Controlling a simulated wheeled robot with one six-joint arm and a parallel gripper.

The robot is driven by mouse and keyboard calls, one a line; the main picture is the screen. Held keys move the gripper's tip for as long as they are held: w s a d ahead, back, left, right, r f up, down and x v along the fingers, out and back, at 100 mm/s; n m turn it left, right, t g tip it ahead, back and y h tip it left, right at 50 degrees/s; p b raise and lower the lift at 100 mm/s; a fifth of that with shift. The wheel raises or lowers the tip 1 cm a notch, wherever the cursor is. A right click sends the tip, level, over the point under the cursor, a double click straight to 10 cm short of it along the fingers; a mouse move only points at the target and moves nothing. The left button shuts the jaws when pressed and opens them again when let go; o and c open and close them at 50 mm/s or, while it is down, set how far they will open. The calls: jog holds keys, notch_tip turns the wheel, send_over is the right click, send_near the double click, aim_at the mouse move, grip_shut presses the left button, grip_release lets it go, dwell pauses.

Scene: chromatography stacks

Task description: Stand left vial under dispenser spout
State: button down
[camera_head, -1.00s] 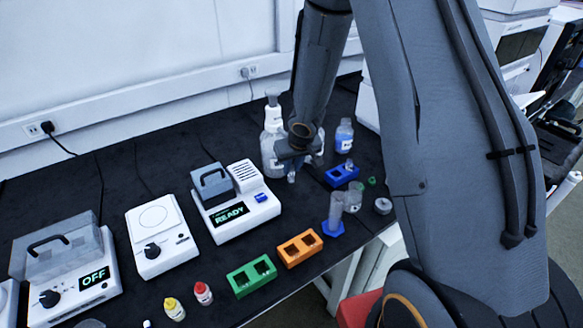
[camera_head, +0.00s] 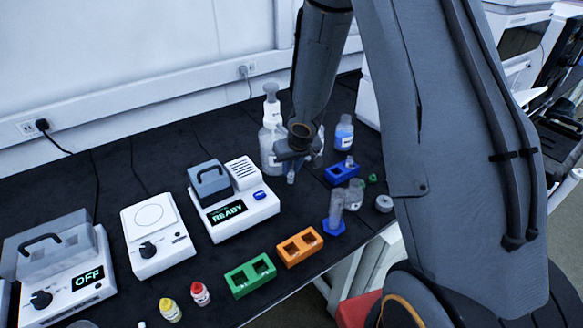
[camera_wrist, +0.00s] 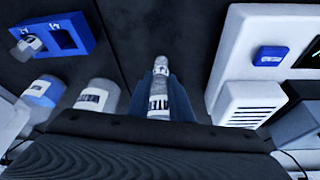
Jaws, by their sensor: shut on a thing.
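My gripper (camera_head: 291,166) is shut on a small clear vial (camera_head: 290,177), whose lower end shows below the jaws. In the wrist view the vial (camera_wrist: 158,95) with a white label sits between the blue-grey fingers (camera_wrist: 161,98). A blue two-slot rack (camera_head: 342,174) is to the right of the gripper; in the wrist view the rack (camera_wrist: 77,18) has one vial (camera_wrist: 26,43) in one slot and an empty slot beside it. A tall pump-topped bottle (camera_head: 271,150), seemingly the dispenser, stands close behind and left of the gripper. Its spout cannot be made out clearly.
A blue-labelled bottle (camera_head: 344,135) stands right of the gripper. The READY device (camera_head: 237,212) is to the left. Orange (camera_head: 300,247) and green (camera_head: 250,275) racks, and clear cylinders with a blue base (camera_head: 334,226), are nearer the front edge.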

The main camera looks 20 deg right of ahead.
jog(key=shift+f+b, duration=0.5)
jog(key=shift+b, duration=0.1)
jog(key=c, duration=1.5)
grip_release()
jog(key=shift+r, duration=0.15)
jog(key=s+d+r+h+p, duration=0.1)
jog(key=s+d+r+p, duration=0.25)
jog(key=s+r, duration=0.85)
jog(key=s+a+r+g, duration=0.1)
jog(key=s, duration=0.3)
jog(key=s+a+r+g, duration=0.1)
jog(key=s+r, duration=0.1)
jog(key=s, duration=0.2)
jog(key=s+a+r+m+g+b, duration=0.1)
jog(key=s, duration=0.3)
jog(key=shift+s+a+r+y, duration=0.2)
jog(key=shift+a+r+y, duration=0.1)
jog(key=shift+a, duration=0.05)
